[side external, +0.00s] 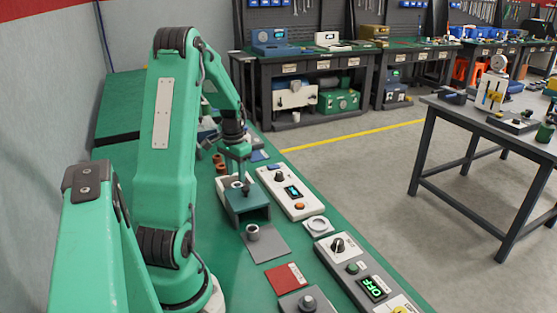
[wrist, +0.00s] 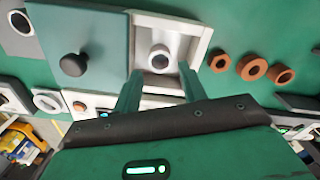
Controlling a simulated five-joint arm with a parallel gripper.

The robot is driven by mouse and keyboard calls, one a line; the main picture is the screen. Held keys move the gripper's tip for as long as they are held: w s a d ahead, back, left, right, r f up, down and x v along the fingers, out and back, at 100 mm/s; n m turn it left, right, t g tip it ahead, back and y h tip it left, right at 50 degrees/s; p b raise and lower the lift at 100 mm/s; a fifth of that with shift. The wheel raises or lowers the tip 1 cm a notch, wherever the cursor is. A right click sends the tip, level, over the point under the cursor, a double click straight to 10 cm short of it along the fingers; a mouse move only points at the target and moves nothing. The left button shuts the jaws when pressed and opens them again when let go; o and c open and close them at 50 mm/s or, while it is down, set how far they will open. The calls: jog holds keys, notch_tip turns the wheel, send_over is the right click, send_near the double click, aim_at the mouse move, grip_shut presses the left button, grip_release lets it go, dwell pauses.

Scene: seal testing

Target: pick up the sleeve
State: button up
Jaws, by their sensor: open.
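A short white sleeve (wrist: 160,57) with a dark bore stands inside an open white-walled box (wrist: 207,42) in the wrist view. A teal lid (wrist: 108,35) with a black knob (wrist: 73,64) lies beside the box on the left; it also shows in the side view (side external: 246,204). My gripper (wrist: 159,74) is open and empty. Its two fingers point toward the box, one on each side of the sleeve in the picture. In the side view my gripper (side external: 238,172) is above the box area, and the arm partly hides the sleeve there.
Several brown rings and nuts (wrist: 253,68) lie right of the box in the wrist view. In the side view a white control unit (side external: 290,192), a grey plate (side external: 268,243) bearing a small cylinder and a red pad (side external: 285,278) stand nearby on the green bench.

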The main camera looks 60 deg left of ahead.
aim_at(236, 183)
jog(key=shift+f, duration=0.1)
jog(key=shift+f, duration=2.5)
jog(key=c, duration=0.9)
jog(key=shift+r, duration=0.2)
